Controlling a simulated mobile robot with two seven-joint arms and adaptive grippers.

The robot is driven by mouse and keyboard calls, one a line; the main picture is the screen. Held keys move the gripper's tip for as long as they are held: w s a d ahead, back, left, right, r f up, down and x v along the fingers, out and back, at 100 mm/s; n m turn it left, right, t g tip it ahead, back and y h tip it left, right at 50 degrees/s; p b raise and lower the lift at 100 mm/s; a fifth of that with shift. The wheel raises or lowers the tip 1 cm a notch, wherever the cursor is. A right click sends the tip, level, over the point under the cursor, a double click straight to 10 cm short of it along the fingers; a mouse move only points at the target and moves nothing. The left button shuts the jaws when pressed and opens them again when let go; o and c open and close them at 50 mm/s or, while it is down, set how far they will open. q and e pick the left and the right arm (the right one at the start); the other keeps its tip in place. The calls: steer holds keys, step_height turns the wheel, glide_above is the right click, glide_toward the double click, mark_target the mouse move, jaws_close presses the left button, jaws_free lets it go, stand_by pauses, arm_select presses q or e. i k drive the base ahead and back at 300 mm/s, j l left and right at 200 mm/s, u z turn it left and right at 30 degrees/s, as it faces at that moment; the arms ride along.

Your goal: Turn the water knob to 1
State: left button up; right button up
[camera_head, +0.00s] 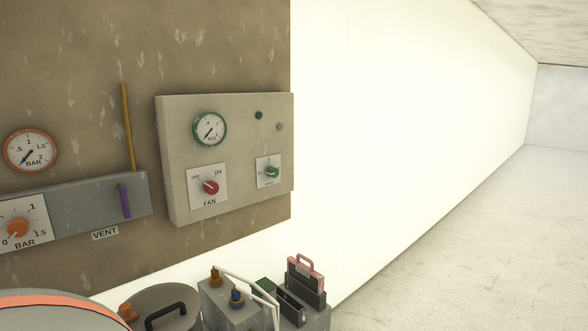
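No knob with a readable water label shows. A green knob (271,172) sits on a small white plate at the right of the beige panel; its markings are too small to read. A red knob (210,187) on a white plate marked OFF, ON and FAN is left of it. An orange knob (17,229) on a BAR scale from 0 to 1.5 is at the left edge, its plate partly cut off. Neither of my grippers is in view, and nothing touches the knobs.
The beige panel (177,150) also carries a green-rimmed gauge (210,129). An orange-rimmed BAR gauge (30,150) and a purple lever (124,201) above VENT are left. Below stand a black-handled lid (163,296) and a grey box (225,300) with valves. Right floor is clear.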

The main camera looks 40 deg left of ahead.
mark_target(273, 172)
steer(key=i+u, duration=0.3)
steer(key=i+l+u, duration=0.25)
steer(key=i, duration=0.2)
steer(key=i+l+u, duration=0.55)
steer(key=u, duration=0.2)
steer(key=i+l+u, duration=0.45)
steer(key=k+j, duration=0.05)
